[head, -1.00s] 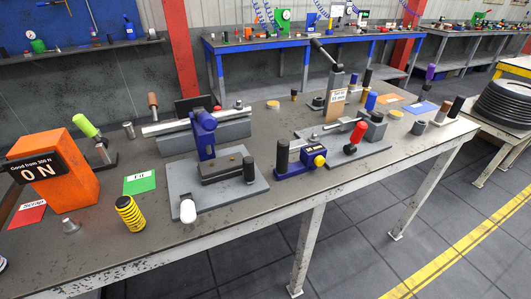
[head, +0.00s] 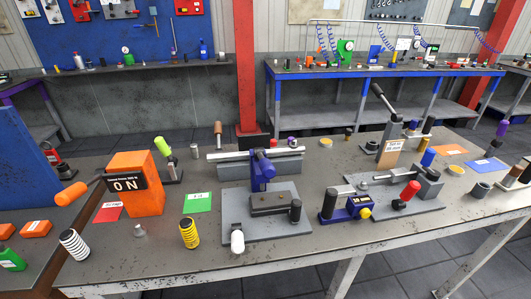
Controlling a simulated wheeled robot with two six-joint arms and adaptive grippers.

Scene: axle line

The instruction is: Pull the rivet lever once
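No lever carries a readable rivet label, so I cannot tell for sure which is the rivet lever. A blue press (head: 262,172) stands on a grey base plate (head: 285,229) mid-bench; a white knob (head: 237,241) sits at the plate's front edge. Behind that, a post carries a raised, tilted lever with a black grip (head: 378,90) and a paper label (head: 390,146). At left, an orange box (head: 137,188) reading "0 N" has a lever with an orange handle (head: 71,194). Neither gripper is in view.
A green-handled tool (head: 162,146), a green card (head: 198,202), a red card (head: 108,212), a yellow spring (head: 189,233) and a white spring (head: 74,243) lie around the box. A blue gauge block (head: 359,206) stands right of the press. A red column (head: 246,80) rises behind the bench.

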